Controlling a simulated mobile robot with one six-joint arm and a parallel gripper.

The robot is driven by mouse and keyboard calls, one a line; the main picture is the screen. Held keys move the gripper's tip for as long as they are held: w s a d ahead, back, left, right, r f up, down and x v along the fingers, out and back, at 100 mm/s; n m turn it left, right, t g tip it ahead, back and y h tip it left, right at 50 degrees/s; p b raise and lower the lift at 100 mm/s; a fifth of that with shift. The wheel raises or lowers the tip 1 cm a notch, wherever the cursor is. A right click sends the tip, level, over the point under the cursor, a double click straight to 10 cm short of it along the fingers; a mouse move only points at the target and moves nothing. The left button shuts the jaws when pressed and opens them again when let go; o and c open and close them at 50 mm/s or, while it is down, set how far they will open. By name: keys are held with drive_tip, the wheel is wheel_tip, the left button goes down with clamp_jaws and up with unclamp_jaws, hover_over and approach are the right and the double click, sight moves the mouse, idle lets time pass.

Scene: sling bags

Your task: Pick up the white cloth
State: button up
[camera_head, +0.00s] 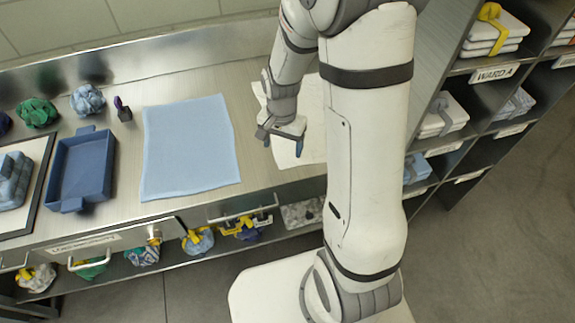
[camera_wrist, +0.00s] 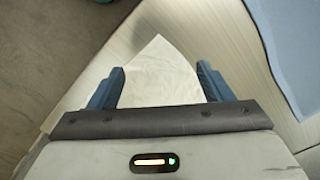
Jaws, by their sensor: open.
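The white cloth (camera_head: 312,115) lies flat on the metal counter, to the right of the light blue cloth. My arm hides part of it in the head view. In the wrist view the white cloth (camera_wrist: 160,75) shows between and beyond my fingers, with one corner pointing away. My gripper (camera_head: 284,143) is over the left part of the white cloth, fingers spread and nothing between them but the view of the cloth. The open fingers also show in the wrist view (camera_wrist: 160,88). I cannot tell whether the fingertips touch the cloth.
A light blue cloth (camera_head: 188,148) lies flat on the counter (camera_head: 130,90). A blue tray (camera_head: 82,168) and bundled cloths, green (camera_head: 37,112) and grey-blue (camera_head: 87,100), are further left. Shelves with folded white stacks (camera_head: 443,115) stand at right. Tied bundles (camera_head: 197,241) sit on the lower shelf.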

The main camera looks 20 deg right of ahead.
wheel_tip(320, 180, down, 6)
drive_tip(key=b, duration=0.4)
drive_tip(key=shift+f, duration=0.2)
drive_tip(key=c, duration=1.5)
drive_tip(key=shift+r, duration=0.25)
clamp_jaws()
wheel_tip(320, 180, up, 12)
drive_tip(key=p, duration=0.8)
drive_tip(key=shift+f, duration=0.2)
wheel_tip(320, 180, up, 10)
drive_tip(key=f+p, duration=0.1)
drive_tip(key=p, duration=0.6)
hover_over(283, 165)
wheel_tip(283, 165, up, 27)
